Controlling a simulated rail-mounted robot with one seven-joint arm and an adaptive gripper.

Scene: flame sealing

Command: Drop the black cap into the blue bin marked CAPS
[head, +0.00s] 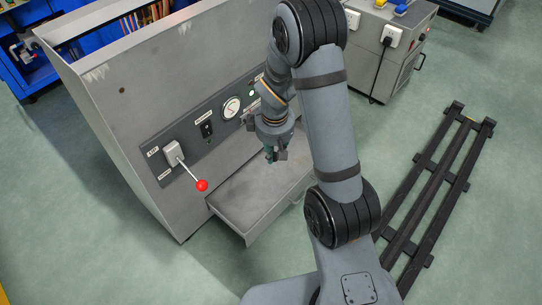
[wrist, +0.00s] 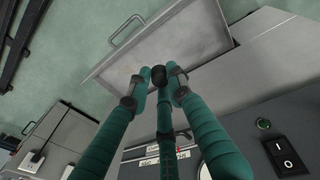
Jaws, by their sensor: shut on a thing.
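My gripper (head: 275,154) hangs over a grey tray-like drawer that sticks out of the grey machine. In the wrist view its teal fingers (wrist: 156,84) are closed in around a small black rounded thing, the black cap (wrist: 158,75), at their tips. The cap appears to be above the drawer's floor; the exact gap cannot be told. In the head view the cap is too small to make out at the fingertips. No blue bin marked CAPS can be made out in either view.
The drawer (head: 228,207) juts from the machine's panel, which bears a gauge (head: 231,108) and a red-knobbed lever (head: 201,185). A blue cabinet (head: 20,70) stands at upper left, a grey unit (head: 385,50) at the top right. A black rail (head: 440,190) lies at right.

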